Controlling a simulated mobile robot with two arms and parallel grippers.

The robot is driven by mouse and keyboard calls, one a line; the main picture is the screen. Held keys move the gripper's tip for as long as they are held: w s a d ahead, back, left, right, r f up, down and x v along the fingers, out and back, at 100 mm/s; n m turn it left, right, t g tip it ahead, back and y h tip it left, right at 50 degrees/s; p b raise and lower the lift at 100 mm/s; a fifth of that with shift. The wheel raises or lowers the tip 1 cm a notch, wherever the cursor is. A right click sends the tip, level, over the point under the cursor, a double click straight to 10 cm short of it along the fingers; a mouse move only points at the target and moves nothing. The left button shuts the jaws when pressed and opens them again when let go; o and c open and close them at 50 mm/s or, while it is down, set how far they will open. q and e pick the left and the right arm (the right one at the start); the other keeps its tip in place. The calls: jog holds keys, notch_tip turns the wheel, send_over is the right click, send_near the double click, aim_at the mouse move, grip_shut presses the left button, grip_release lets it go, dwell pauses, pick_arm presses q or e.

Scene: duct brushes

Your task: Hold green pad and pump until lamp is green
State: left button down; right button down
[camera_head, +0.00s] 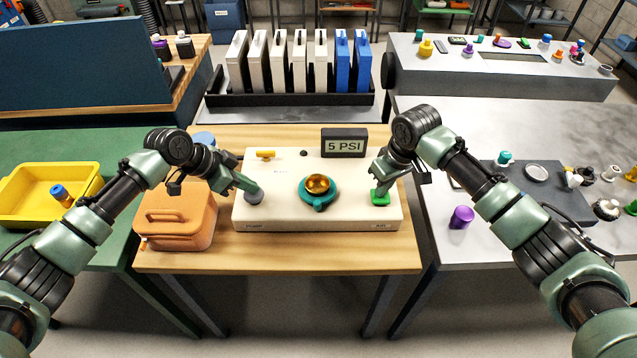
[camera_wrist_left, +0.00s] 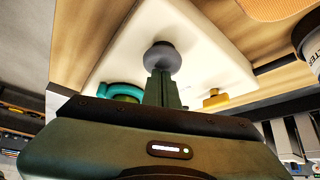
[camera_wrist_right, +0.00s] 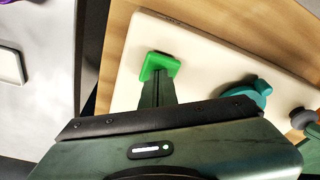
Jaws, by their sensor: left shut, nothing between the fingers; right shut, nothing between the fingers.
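A cream box (camera_head: 290,215) stands on the wooden table. At its right front is the green pad (camera_head: 380,201); my right gripper (camera_head: 381,188), shut and empty, has its tips at the pad, as the right wrist view shows the green pad (camera_wrist_right: 160,65) at the fingertips. At its left front is a grey round knob (camera_head: 254,198); my left gripper (camera_head: 248,186), shut and empty, has its tips at this knob (camera_wrist_left: 162,57). I see no green lamp. A small dark button-like spot (camera_head: 304,153) sits at the box's back; whether it is the lamp is unclear.
A display (camera_head: 345,143) reads 5 PSI. A teal ring with handle (camera_head: 316,199) holding a gold dome (camera_head: 318,184) sits mid-box between my grippers. A yellow lever (camera_head: 266,154) is at the back left. An orange canister (camera_head: 175,222) stands close left of the box.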

pick_arm(q)
jog(key=shift+f, duration=0.45)
jog(key=shift+r, duration=1.15)
